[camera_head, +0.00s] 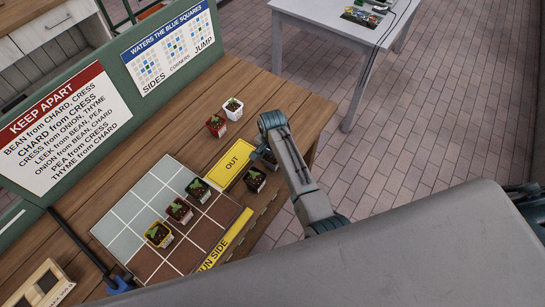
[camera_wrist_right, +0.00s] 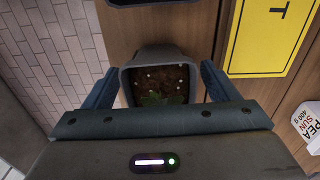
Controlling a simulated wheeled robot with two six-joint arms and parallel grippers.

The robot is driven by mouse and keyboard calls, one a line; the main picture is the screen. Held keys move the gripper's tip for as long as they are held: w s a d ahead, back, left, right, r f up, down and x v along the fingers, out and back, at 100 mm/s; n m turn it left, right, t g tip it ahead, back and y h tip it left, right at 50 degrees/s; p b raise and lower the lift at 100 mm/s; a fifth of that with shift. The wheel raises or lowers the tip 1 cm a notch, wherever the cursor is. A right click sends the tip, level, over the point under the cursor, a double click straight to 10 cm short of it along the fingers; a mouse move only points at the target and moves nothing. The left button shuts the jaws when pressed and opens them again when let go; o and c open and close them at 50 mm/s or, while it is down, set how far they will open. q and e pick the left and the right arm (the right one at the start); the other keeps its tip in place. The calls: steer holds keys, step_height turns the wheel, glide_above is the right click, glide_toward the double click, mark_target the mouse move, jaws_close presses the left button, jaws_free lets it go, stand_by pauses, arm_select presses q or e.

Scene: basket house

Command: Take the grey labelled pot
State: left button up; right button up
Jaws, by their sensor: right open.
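A grey square pot (camera_wrist_right: 126,88) with dark soil and a small green seedling stands upright on the wooden bench in the right wrist view. The two blue fingers of my right gripper (camera_wrist_right: 160,88) are open, one on each side of it. I cannot tell whether they touch it. Its label does not show there. In the head view my right gripper (camera_head: 264,156) is low beside the yellow OUT card (camera_head: 233,163) and mostly hides this pot. My left gripper is not in view.
A dark pot (camera_head: 255,180) stands close by, nearer me. A white pot (camera_head: 233,109) and a red pot (camera_head: 216,127) stand beyond the card. Several pots stand on the tiled grid (camera_head: 130,208). A green board with signs (camera_head: 66,128) borders the bench.

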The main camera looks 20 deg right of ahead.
steer(key=shift+f, duration=0.2)
steer(key=c, duration=1.4)
steer(key=shift+w, duration=0.1)
steer(key=shift+r, duration=0.2)
